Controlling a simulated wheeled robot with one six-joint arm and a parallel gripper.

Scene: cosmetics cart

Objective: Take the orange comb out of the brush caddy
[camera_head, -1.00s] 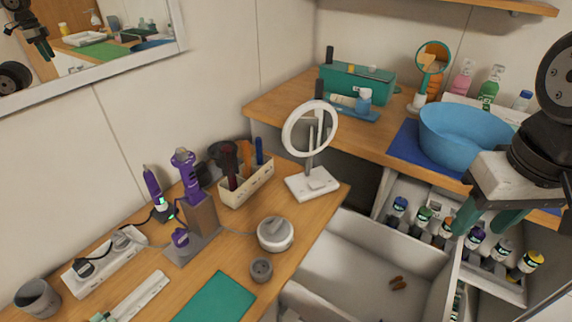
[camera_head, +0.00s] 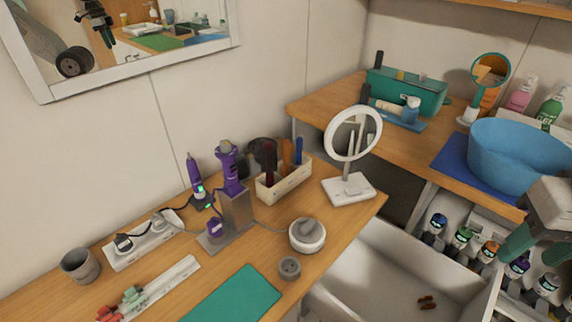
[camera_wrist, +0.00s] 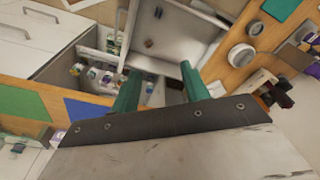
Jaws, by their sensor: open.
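The brush caddy (camera_head: 284,188) is a cream open box on the wooden counter, behind the white lidded jar. The orange comb (camera_head: 287,152) stands upright in it, between a dark red brush (camera_head: 269,160) and a blue handle (camera_head: 299,150). The comb's lower part is hidden by the caddy wall. My gripper (camera_head: 538,248) is at the right edge, partly cut off, over the bottle drawer and far from the caddy. In the wrist view its two green fingers (camera_wrist: 160,86) are spread apart with nothing between them.
A round mirror (camera_head: 349,190) stands right of the caddy, and a purple tool in a grey stand (camera_head: 238,212) is left of it. A white jar (camera_head: 307,236) and a small grey cup (camera_head: 290,268) are in front. An open drawer (camera_head: 380,268) juts out at right.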

